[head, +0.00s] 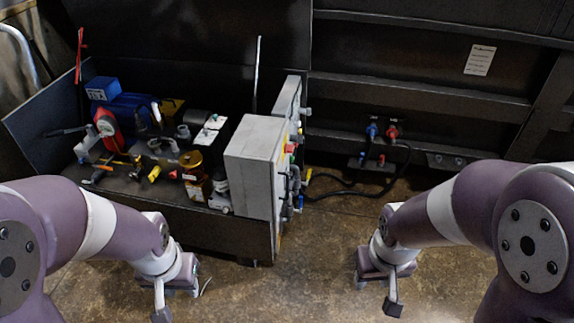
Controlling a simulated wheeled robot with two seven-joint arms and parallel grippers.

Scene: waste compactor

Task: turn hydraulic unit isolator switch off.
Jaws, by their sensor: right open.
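The hydraulic unit sits in an open-topped dark metal bay (190,222) at centre left. A grey control box (252,160) stands at its right end. Small fittings line the box's right side, seen nearly edge-on, including a red and yellow part (291,149) that looks like the isolator switch; its setting cannot be made out. My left gripper (177,298) is open and empty, low in front of the bay. My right gripper (376,292) is open and empty above the floor, right of and nearer than the box. Neither touches the box.
A blue motor (128,108), a red part (107,124) and a brass-coloured cylinder (194,170) fill the bay. Black hoses (345,192) run from the box to blue and red couplings (373,131) on the dark wall. Concrete floor (325,235) between my arms is clear.

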